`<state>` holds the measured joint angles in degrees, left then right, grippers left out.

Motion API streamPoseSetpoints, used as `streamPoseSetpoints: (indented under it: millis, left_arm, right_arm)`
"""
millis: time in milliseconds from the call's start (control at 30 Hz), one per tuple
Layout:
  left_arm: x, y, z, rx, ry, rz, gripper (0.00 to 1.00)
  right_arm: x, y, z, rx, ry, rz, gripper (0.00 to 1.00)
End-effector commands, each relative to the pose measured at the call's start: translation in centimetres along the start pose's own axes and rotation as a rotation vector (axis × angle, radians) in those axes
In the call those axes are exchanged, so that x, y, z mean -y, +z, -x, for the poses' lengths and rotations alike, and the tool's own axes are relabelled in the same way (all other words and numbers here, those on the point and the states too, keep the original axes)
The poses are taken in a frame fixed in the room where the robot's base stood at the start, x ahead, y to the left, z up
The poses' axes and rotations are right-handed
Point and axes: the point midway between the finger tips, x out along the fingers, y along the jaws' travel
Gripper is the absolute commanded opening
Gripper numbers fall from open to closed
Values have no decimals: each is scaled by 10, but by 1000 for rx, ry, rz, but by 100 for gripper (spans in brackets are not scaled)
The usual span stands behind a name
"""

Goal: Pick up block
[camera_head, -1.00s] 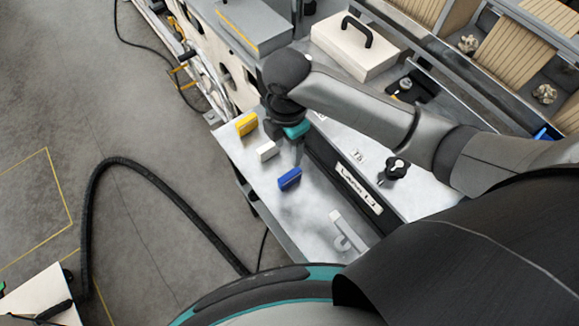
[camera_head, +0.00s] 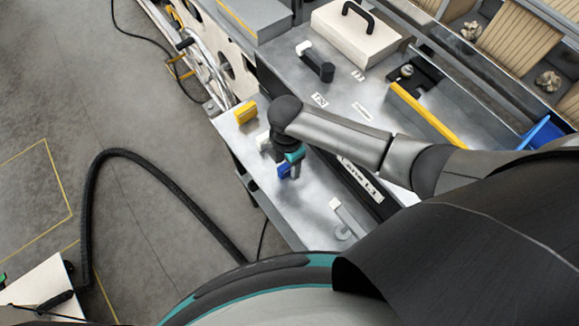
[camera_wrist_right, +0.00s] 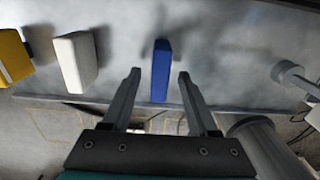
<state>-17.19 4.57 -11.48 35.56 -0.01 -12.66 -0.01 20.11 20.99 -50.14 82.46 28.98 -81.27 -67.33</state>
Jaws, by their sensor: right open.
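A blue block (camera_head: 284,170) stands on a grey metal shelf (camera_head: 312,215), partly covered by my right gripper (camera_head: 292,168) in the head view. In the right wrist view, my right gripper (camera_wrist_right: 160,76) is open and the blue block (camera_wrist_right: 161,65) shows between its two fingertips, with gaps on both sides. I cannot tell how far the fingertips are above the shelf. A white block (camera_head: 262,141), partly hidden by my wrist, and a yellow block (camera_head: 246,112) stand farther along the shelf. The white one (camera_wrist_right: 76,62) and yellow one (camera_wrist_right: 14,57) are left in the wrist view. My left gripper is not in view.
A dark raised edge with a white label (camera_head: 360,180) borders the shelf on the right. A light hook-shaped part (camera_head: 343,220) lies near the shelf's near end. A beige box with a black handle (camera_head: 354,38) stands at the back. A black hose (camera_head: 150,165) crosses the floor.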

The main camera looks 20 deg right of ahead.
Motion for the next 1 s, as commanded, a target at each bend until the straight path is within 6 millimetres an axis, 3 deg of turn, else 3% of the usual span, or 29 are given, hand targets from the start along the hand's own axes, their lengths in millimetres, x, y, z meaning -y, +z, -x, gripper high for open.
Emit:
streamPoseSetpoints:
  millis: [300,833,1000]
  left_arm:
    - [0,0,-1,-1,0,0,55]
    - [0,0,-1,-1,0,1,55]
    - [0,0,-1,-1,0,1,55]
  right_arm:
    - [0,0,-5,0,1,0,60]
    - [0,0,-5,0,0,0,0]
    - [0,0,-5,0,1,0,0]
